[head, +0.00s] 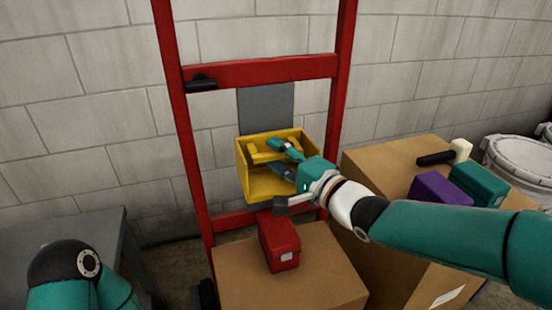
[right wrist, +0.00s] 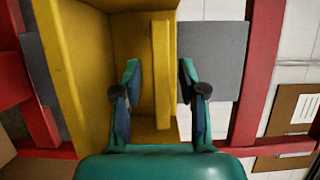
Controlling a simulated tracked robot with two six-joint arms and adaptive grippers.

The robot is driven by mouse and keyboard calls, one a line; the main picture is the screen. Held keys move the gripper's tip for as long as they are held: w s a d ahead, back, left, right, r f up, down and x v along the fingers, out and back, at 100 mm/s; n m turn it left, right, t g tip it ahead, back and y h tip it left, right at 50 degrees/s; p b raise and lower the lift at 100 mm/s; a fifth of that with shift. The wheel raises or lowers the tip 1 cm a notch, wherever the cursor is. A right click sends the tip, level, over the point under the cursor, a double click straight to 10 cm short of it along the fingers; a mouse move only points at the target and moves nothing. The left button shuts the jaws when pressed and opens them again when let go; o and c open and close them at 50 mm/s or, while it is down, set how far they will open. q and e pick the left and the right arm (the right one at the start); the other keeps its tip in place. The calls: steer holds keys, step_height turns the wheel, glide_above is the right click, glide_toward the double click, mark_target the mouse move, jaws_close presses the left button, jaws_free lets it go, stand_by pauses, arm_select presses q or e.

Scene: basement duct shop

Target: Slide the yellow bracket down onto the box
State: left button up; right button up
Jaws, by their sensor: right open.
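The yellow bracket (head: 262,186) is an open, box-like frame between the rails of the red hand truck, above a cardboard box (head: 318,262). It also shows in the right wrist view (right wrist: 75,60), with a narrow upright yellow bar inside it. My right gripper (head: 284,158) reaches into the bracket from the right with open jaws. In the right wrist view my right gripper (right wrist: 160,82) has one finger on each side of the bar. Gaps show beside the bar, so it is not clamped. My left gripper is out of view; only part of my left arm shows at lower left.
The red hand truck (head: 262,70) stands against the block wall, with a grey plate (head: 266,108) behind the bracket. A red case (head: 279,240) lies on the cardboard box. A second carton at right carries purple (head: 440,188) and teal (head: 480,183) cases and a mallet (head: 460,151).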

steer(key=shift+w+a, duration=0.15)
jaws_close()
stand_by(0.4)
